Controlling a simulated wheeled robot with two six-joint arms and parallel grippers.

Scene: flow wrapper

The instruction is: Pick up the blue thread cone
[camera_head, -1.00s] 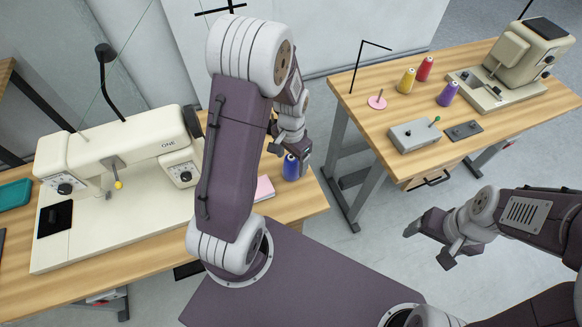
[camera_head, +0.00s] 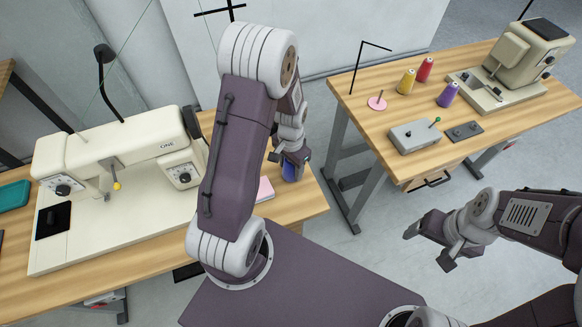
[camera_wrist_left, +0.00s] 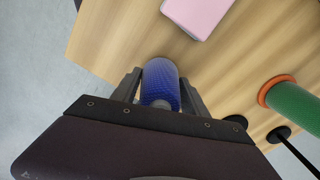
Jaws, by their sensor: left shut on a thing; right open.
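The blue thread cone (camera_head: 290,171) stands near the right end of the left table in the head view, partly hidden by my left gripper (camera_head: 290,158). In the left wrist view the blue cone (camera_wrist_left: 161,82) sits between the two fingers of my left gripper (camera_wrist_left: 158,90), which are shut on it. I cannot tell whether its base touches the table. My right gripper (camera_head: 428,244) is open and empty, over the floor at the right.
A pink block (camera_head: 265,188) lies left of the cone. A green cone with an orange rim (camera_wrist_left: 292,104) is near my left gripper. The sewing machine (camera_head: 110,165) fills the left table. Yellow (camera_head: 406,82), red (camera_head: 425,70) and purple (camera_head: 447,95) cones stand on the right table.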

